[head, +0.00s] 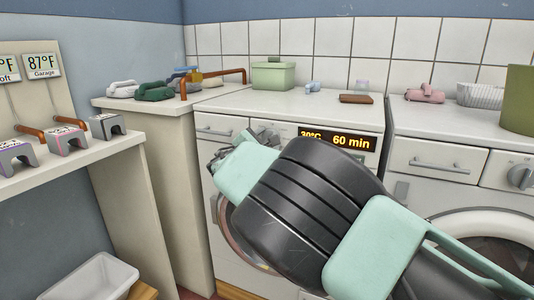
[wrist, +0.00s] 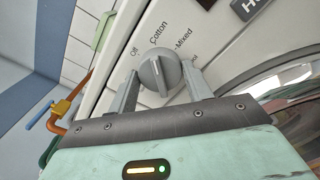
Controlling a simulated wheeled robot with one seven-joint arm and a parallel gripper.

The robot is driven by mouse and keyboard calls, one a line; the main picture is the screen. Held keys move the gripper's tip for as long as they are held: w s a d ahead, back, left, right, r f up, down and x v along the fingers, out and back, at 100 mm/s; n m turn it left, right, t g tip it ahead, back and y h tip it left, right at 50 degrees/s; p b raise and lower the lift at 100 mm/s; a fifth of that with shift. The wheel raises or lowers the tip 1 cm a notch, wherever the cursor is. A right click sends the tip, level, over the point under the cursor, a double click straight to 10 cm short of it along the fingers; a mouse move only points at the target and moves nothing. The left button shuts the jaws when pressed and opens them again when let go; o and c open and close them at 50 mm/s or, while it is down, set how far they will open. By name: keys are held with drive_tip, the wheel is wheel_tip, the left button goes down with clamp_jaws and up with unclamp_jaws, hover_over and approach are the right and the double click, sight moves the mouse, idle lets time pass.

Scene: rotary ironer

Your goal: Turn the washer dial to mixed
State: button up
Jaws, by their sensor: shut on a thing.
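The washer dial (wrist: 160,71) is a round grey knob on the white panel in the wrist view. A pale line crosses its face; I cannot tell surely which label it marks. The labels Off, Cotton and Mixed (wrist: 183,39) are printed around it, with one more partly hidden by a finger. My gripper (wrist: 160,76) is shut on the dial, one finger at each side. In the head view my arm covers much of the washer (head: 345,105) front and hides the dial's grip. Its display (head: 337,139) reads 30°C, 60 min.
A second machine (head: 437,160) with its own knob (head: 521,177) stands to the right. A green box (head: 273,76) and small items lie on the washer top.

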drive_tip(key=shift+f+m+b, duration=0.1)
drive_tip(key=shift+m+b, duration=4.7)
drive_tip(key=shift+b, duration=1.4)
drive_tip(key=o, duration=1)
drive_tip(key=shift+c, duration=0.2)
drive_tip(key=shift+s, duration=0.15)
